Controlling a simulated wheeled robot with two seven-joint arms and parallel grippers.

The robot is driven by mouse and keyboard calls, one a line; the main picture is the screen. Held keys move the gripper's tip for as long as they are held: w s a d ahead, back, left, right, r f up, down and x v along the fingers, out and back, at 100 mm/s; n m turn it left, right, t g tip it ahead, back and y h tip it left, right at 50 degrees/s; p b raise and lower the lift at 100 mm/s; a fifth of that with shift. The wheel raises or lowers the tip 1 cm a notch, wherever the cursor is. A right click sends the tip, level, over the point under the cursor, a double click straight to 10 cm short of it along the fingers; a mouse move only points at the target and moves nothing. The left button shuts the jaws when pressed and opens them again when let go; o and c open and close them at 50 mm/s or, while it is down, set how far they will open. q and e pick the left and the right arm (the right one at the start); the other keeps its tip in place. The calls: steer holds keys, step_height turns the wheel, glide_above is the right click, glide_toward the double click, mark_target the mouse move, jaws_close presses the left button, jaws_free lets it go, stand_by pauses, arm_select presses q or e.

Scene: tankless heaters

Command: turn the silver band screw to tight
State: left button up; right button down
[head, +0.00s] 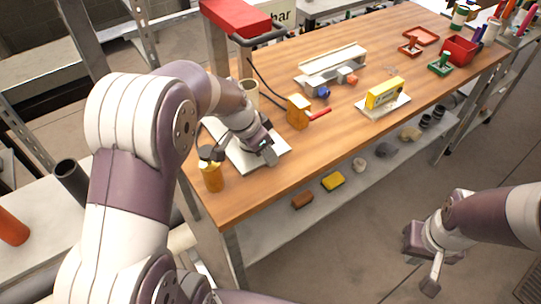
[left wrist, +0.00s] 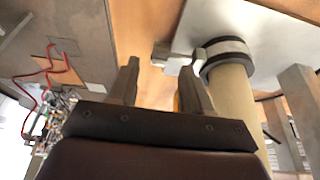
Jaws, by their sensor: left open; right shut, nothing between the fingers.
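In the left wrist view, a silver band (left wrist: 226,47) goes around a black sleeve (left wrist: 222,62) on a beige pipe (left wrist: 236,100). A grey piece that looks like the band's screw (left wrist: 173,54) sticks out to the left of the band. My left gripper (left wrist: 160,72) is open, and the screw piece shows just beyond its right finger; I cannot tell whether they touch. In the head view my left gripper (head: 264,152) is over the white plate (head: 278,150), and my arm hides the band. My right gripper (head: 431,282) is shut and empty, away from the bench.
Several small items lie on the lower shelf (head: 280,222). The floor before the bench is open.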

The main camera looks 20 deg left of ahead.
arm_select(q)
steer(key=x, duration=0.4)
steer(key=shift+w+f, duration=0.1)
steer(key=shift+f, duration=0.25)
jaws_close()
steer(key=p, duration=0.3)
steer(key=r+g+y+p, duration=0.1)
steer(key=p, duration=0.2)
steer(key=shift+d+r+p, duration=0.15)
steer(key=shift+r+p, duration=0.1)
steer(key=shift+p, duration=0.15)
steer(key=g+p, duration=0.1)
steer(key=p, duration=0.1)
steer(key=g+y+p, duration=0.1)
steer(key=p, duration=0.1)
steer(key=shift+w+d+f, duration=0.1)
steer(key=shift+w+f, duration=0.15)
steer(key=shift+f, duration=0.05)
steer(key=shift+w+f+g+y+p, duration=0.1)
steer(key=shift+f+g+y+p, duration=0.15)
steer(key=shift+g+y+p, duration=0.25)
steer(key=shift+w+d+f+g+y, duration=0.1)
steer(key=shift+d+f+g+y, duration=0.05)
steer(key=shift+g+y, duration=0.45)
jaws_free()
